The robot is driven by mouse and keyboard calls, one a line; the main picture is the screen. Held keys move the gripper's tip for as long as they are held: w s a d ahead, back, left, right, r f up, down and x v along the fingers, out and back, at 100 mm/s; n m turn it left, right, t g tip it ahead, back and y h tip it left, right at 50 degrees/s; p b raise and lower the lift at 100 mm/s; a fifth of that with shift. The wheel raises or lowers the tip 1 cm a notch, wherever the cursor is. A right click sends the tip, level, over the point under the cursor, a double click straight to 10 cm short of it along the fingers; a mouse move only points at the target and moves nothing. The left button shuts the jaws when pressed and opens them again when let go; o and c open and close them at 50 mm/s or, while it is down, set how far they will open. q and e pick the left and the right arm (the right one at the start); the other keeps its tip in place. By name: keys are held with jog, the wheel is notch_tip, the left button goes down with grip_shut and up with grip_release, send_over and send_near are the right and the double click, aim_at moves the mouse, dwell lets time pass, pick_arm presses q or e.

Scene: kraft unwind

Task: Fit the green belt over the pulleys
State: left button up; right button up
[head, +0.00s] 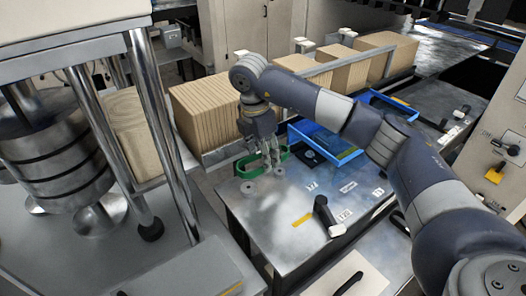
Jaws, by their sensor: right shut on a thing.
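The green belt (246,167) is a loop standing out at the far left part of the metal table top. My right gripper (270,163) points down at its right part and is shut on it. Two small round grey pulleys show on the table top: one pulley (249,187) is just below the belt in the picture, and the other pulley (279,174) is below the gripper fingers. The belt appears apart from the nearer pulley. Whether it touches the other one I cannot tell. My left gripper is not in view.
A blue tray (297,137) stands right behind the belt, and a black-handled lever (323,212) rises from the table (290,232). Stacks of brown kraft sheets (200,112) stand behind a metal rail. A machine with rollers (55,150) fills the left.

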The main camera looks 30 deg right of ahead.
notch_tip(320, 180, down, 2)
jog(key=shift+f+b, duration=0.15)
jog(key=shift+b, duration=0.4)
jog(key=shift+w+f+b, duration=0.1)
jog(key=shift+f+b, duration=0.25)
jog(key=shift+f, duration=0.55)
jog(key=shift+f+b, duration=0.9)
jog(key=shift+f, duration=0.35)
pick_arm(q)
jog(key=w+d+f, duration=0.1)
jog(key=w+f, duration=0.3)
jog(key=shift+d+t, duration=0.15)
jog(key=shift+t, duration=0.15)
pick_arm(e)
jog(key=shift+f, duration=0.3)
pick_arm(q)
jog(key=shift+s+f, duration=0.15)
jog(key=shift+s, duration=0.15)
